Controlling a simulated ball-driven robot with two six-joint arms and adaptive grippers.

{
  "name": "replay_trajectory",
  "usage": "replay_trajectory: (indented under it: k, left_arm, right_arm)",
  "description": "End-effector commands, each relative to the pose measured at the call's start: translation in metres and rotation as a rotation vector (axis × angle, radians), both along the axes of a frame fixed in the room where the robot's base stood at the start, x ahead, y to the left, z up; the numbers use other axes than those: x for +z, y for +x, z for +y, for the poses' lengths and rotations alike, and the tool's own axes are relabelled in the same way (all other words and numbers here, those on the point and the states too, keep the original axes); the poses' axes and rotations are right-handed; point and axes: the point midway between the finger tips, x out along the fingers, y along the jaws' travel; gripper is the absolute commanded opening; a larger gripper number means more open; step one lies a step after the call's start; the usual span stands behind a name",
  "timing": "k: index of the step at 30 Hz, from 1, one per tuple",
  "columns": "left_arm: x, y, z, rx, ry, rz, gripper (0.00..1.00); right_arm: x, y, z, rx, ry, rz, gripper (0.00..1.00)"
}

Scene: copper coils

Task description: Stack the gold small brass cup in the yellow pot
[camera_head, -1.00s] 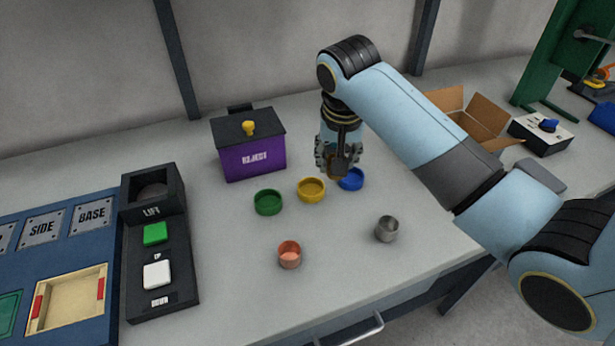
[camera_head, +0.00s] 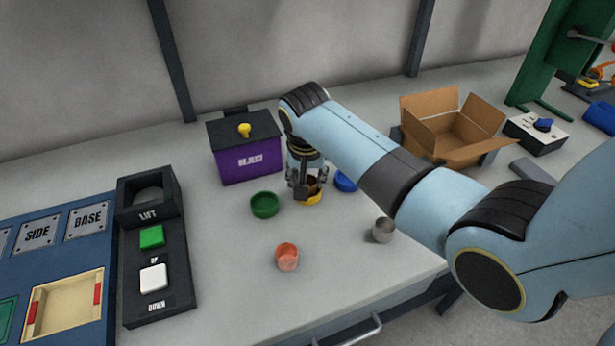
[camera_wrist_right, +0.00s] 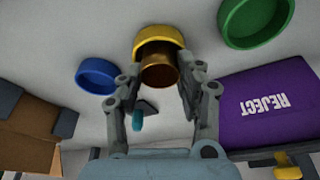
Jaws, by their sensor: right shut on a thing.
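My right gripper (camera_head: 307,190) is shut on the gold small brass cup (camera_wrist_right: 160,73), which shows between its fingers in the right wrist view. In the head view the gripper is over the yellow pot (camera_head: 309,203), and the cup is mostly hidden by the fingers. The yellow pot also shows in the right wrist view (camera_wrist_right: 157,31), with the cup overlapping its rim. I cannot tell whether the cup is inside the pot or just above it. My left gripper is out of view.
A green pot (camera_head: 264,205) and a blue pot (camera_head: 346,182) flank the yellow pot closely. A copper cup (camera_head: 287,259) and a grey metal cup (camera_head: 383,231) stand nearer the front. A purple reject box (camera_head: 248,164) is behind; an open cardboard box (camera_head: 447,135) is right.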

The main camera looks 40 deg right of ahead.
Motion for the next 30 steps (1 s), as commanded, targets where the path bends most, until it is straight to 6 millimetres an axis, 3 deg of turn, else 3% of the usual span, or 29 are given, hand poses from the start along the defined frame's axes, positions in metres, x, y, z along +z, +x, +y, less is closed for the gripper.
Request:
replay_trajectory:
  k: [13, 14, 18, 30]
  left_arm:
    - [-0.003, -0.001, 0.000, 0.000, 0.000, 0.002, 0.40]
    - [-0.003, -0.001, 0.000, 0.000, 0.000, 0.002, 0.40]
    - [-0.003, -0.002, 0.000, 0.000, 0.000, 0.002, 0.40]
    - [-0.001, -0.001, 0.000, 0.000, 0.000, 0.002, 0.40]
  right_arm:
    - [-0.013, -0.002, 0.000, -0.001, 0.001, 0.006, 0.12]
    - [-0.013, -0.002, 0.000, -0.001, 0.001, 0.006, 0.40]
    - [-0.014, -0.003, 0.000, 0.000, 0.001, 0.009, 0.58]
    - [-0.008, -0.004, 0.001, -0.001, 0.003, 0.009, 0.59]
